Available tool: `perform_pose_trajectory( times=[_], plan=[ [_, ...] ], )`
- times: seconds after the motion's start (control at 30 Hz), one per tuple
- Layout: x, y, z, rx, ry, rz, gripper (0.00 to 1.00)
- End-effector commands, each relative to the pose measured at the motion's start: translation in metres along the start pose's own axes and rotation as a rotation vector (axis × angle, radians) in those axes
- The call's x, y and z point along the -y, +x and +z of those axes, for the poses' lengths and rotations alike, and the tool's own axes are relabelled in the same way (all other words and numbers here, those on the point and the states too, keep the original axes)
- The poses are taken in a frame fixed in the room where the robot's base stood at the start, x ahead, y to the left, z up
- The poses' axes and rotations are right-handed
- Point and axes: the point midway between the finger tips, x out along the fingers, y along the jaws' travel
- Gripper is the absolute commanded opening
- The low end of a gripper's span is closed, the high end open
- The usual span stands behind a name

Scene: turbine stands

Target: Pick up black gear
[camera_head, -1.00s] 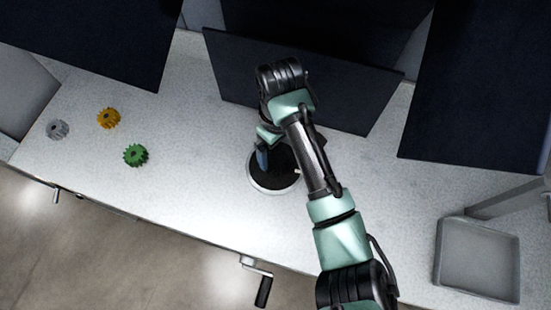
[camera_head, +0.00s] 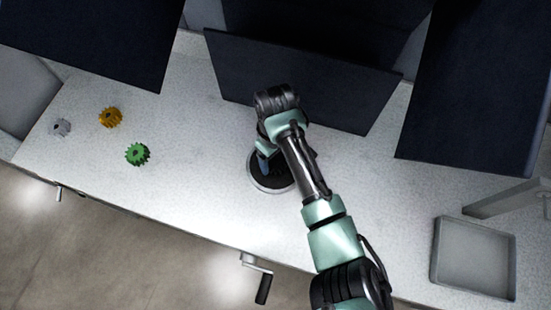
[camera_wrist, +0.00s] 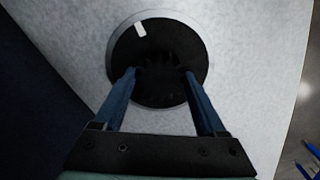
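The black gear (camera_wrist: 160,78) is a dark toothed shape in the wrist view, hard to make out against the round black disc (camera_wrist: 127,46) with its grey rim. In the head view the disc's pale rim (camera_head: 262,187) shows on the table under my arm, and dark teeth show faintly on it. My gripper (camera_wrist: 158,72) points down at the disc with its two blue fingers spread, one at each side of the gear. I cannot tell whether the fingertips touch it. My gripper (camera_head: 265,165) also shows in the head view, partly hidden by my wrist.
A green gear (camera_head: 138,154), an orange gear (camera_head: 110,118) and a grey gear (camera_head: 61,128) lie on the table's left part. A grey tray (camera_head: 475,257) sits at the right. A dark panel (camera_head: 300,75) stands behind the disc. The table between the gears and disc is clear.

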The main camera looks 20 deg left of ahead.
Motion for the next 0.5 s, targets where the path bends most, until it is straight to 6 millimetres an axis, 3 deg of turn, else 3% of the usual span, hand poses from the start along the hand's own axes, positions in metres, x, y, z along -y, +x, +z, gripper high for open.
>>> perform_pose_trajectory(
  times=[0.03, 0.27, 0.5],
  plan=[
    [-0.0001, -0.0002, -0.0001, 0.000, 0.000, 0.000, 0.44],
    [-0.0002, -0.0004, -0.0001, -0.001, 0.000, 0.001, 0.03],
    [-0.0008, -0.0013, -0.0004, -0.002, 0.001, 0.002, 0.00]
  ],
)
